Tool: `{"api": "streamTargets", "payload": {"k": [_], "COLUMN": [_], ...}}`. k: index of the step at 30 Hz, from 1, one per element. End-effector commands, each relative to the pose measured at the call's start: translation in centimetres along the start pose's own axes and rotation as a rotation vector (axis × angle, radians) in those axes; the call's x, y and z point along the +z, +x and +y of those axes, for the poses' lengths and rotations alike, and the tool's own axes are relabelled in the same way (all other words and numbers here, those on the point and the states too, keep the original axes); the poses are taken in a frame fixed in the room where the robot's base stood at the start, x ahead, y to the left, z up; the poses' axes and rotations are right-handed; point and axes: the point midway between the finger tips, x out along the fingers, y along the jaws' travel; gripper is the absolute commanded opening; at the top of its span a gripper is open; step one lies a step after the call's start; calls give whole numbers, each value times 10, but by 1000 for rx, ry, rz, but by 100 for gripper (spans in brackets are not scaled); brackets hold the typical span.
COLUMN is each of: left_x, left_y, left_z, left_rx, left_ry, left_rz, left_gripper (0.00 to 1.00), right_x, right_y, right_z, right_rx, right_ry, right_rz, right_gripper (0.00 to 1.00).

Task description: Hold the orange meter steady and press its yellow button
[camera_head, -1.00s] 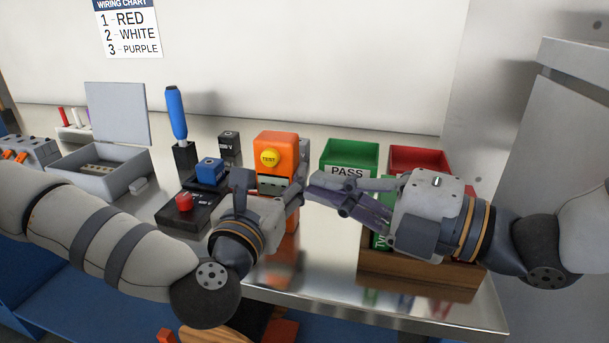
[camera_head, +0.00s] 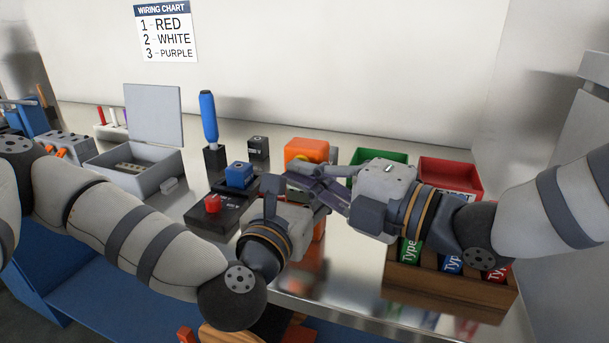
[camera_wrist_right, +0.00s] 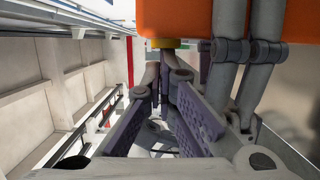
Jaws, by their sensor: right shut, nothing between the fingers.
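The orange meter (camera_head: 306,150) stands upright on the bench, its front largely hidden by my grippers. In the right wrist view its orange body (camera_wrist_right: 175,18) fills the top, with the yellow button (camera_wrist_right: 163,43) jutting from it. My left gripper (camera_head: 292,192) is at the meter's front and appears closed around its body; grey finger links cross the orange in the wrist view. My right gripper (camera_head: 291,176) is shut and empty, its fingertips in front of the meter, close to the button. I cannot tell whether they touch it.
A green bin (camera_head: 366,158) and a red bin (camera_head: 452,172) stand right of the meter, behind a wooden crate (camera_head: 440,283) with labelled compartments. To the left are a blue-handled tool (camera_head: 208,118), a red-button box (camera_head: 212,205) and an open grey box (camera_head: 140,178).

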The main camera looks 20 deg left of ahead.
Motion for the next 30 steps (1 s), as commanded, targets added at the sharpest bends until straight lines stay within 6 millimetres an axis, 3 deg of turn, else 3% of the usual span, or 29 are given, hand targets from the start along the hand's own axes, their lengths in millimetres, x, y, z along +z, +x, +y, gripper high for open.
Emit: {"api": "streamTargets", "payload": {"k": [3,13,24,30], "left_x": [0,0,-1,-1], "left_y": [0,-1,0,0], "left_z": [0,-2,0,0], "left_rx": [0,-5,-1,0], "left_ry": [1,0,0,0], "left_rz": [1,1,2,2], "left_gripper": [6,6,6,6], "right_x": [12,15,10,8], "right_y": [3,-2,-74,-95], "right_z": [0,0,1,0], "right_rx": [-1,-2,0,1], "right_ry": [-1,1,1,-1], "right_rz": [-3,-12,-2,4], "right_gripper": [0,0,0,0]}}
